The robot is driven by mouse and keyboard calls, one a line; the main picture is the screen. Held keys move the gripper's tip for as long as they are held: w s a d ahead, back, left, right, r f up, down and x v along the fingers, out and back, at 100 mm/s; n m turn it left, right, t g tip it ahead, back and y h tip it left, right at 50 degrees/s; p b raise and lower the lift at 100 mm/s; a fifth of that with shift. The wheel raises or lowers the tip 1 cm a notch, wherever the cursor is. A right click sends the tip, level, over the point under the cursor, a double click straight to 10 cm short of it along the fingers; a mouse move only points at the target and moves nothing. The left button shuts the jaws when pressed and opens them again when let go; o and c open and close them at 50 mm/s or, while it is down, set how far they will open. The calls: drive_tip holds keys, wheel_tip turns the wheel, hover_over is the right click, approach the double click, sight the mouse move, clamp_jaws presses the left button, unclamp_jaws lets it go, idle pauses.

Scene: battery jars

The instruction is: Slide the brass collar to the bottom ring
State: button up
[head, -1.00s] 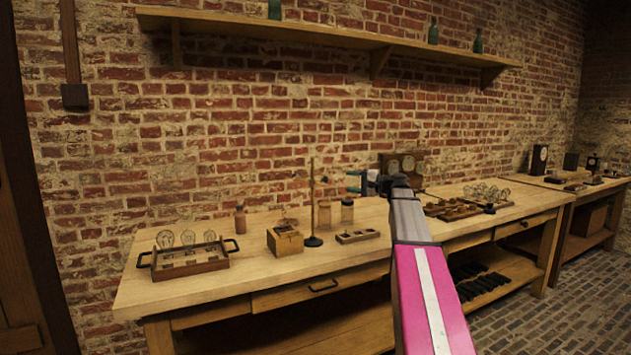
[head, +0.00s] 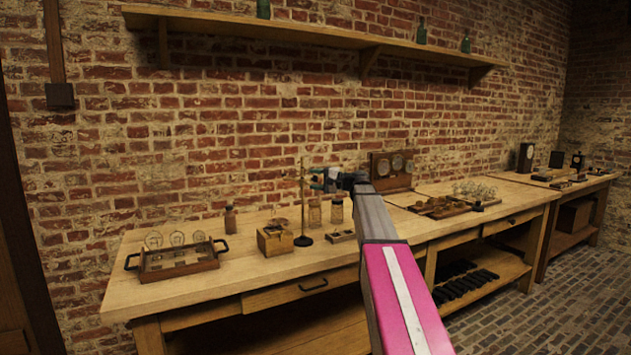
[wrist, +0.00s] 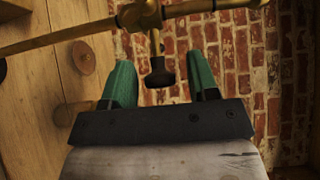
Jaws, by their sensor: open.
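A thin brass rod stands upright on a round dark base (head: 303,241) on the workbench. In the wrist view the rod (wrist: 60,38) runs across the top of the picture, with the table end at left. The brass collar (wrist: 140,15) sits around the rod, and a stem with a dark knob (wrist: 159,73) hangs from it. My gripper (wrist: 162,82) has green fingers, spread apart, with the knob in the gap between them and no finger clearly touching it. In the head view my gripper (head: 318,180) is beside the upper rod. I cannot make out the bottom ring.
A wooden box (head: 275,241) stands left of the base, and a small block tray (head: 341,236) and glass jars (head: 337,209) stand right and behind. A bulb tray (head: 180,262) is at far left. The brick wall is close behind. Bare bench lies in front.

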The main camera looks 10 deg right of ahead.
clamp_jaws()
drive_tip(key=shift+f, duration=2.25)
drive_tip(key=shift+c, duration=0.2)
unclamp_jaws()
drive_tip(key=shift+f, duration=0.1)
drive_tip(key=shift+o, duration=0.2)
drive_tip(key=shift+s+d, duration=0.1)
drive_tip(key=v, duration=1)
drive_tip(key=shift+d, duration=0.3)
